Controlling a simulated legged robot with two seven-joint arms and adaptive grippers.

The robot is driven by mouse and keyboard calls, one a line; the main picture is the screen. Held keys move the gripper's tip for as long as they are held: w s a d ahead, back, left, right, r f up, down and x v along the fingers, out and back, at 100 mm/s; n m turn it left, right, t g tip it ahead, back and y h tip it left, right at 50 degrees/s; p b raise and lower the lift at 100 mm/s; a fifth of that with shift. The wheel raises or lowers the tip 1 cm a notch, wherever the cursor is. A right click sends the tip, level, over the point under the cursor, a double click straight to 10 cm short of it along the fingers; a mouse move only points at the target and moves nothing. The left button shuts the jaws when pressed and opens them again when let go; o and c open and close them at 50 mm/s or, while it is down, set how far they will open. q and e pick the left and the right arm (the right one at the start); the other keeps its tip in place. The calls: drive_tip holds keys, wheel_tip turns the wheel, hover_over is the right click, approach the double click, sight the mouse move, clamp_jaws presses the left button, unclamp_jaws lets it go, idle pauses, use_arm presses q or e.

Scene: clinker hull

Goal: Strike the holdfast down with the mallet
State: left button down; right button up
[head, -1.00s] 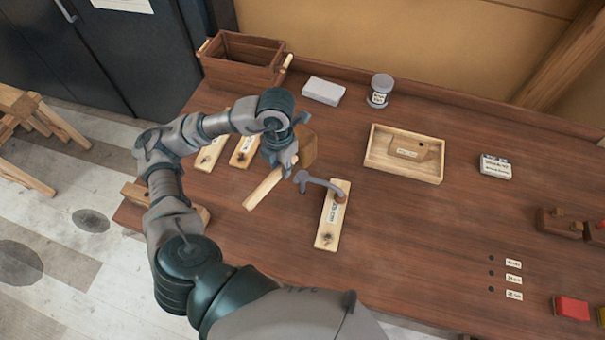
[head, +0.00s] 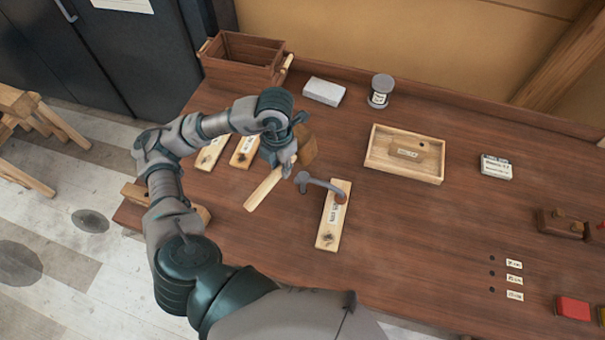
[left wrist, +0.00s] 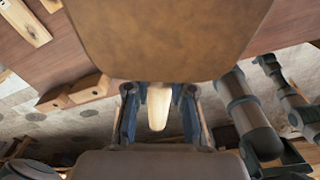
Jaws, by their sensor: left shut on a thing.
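My left gripper (head: 283,158) is shut on the handle of a wooden mallet. The mallet's pale handle (head: 263,189) slants down to the left and its brown block head (head: 309,147) is on the right of the gripper. In the left wrist view the mallet head (left wrist: 165,38) fills the top and the handle (left wrist: 158,108) runs between the fingers. The grey hooked holdfast (head: 318,182) is just right of and below the mallet, with its right end over a labelled pale board (head: 332,221). The mallet and holdfast look apart. My right gripper is out of view.
Other labelled boards (head: 212,152) lie behind my left arm. A wooden crate (head: 241,58), a grey block (head: 324,91) and a jar (head: 381,90) stand at the back. A shallow wooden tray (head: 405,176) is to the right. The bench front right of the holdfast is mostly clear.

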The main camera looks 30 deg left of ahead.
use_arm(q)
drive_tip(key=shift+d, duration=0.1)
drive_tip(key=shift+r, duration=0.1)
wheel_tip(320, 180, up, 5)
drive_tip(key=p, duration=0.4)
drive_tip(key=shift+r+p, duration=0.1)
drive_tip(key=shift+p, duration=0.2)
drive_tip(key=shift+f, duration=0.2)
idle(0.3)
